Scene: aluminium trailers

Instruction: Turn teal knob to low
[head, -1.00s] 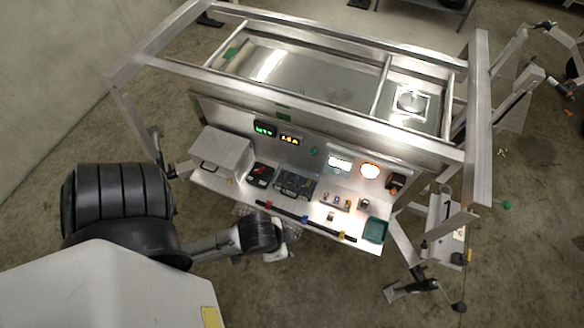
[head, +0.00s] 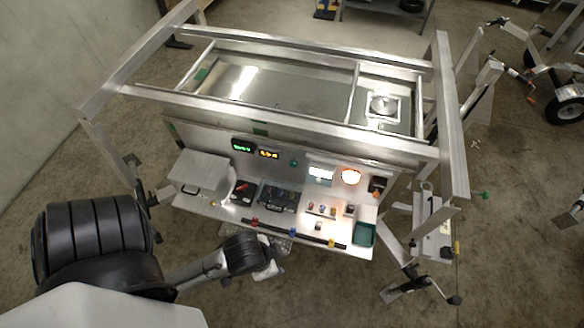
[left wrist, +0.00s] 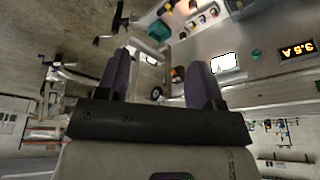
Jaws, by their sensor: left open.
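A small teal knob (head: 294,162) sits on the upright panel of the trailer, between the amber display and a lit white screen. In the left wrist view the small teal knob (left wrist: 256,53) shows at the right, between the white screen and the amber display. Its pointer is too small to read. My left gripper (head: 270,268) is below the front edge of the shelf, apart from the knob. In the left wrist view my left gripper (left wrist: 159,78) has its two fingers spread, with nothing between them. My right gripper is not in view.
A shelf (head: 215,209) juts out below the panel, with a silver box (head: 201,172), a teal bin (head: 364,234) and small items. A dark bar (head: 300,236) runs along its front. Frame rails (head: 290,122) lie above the panel. Open floor lies in front.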

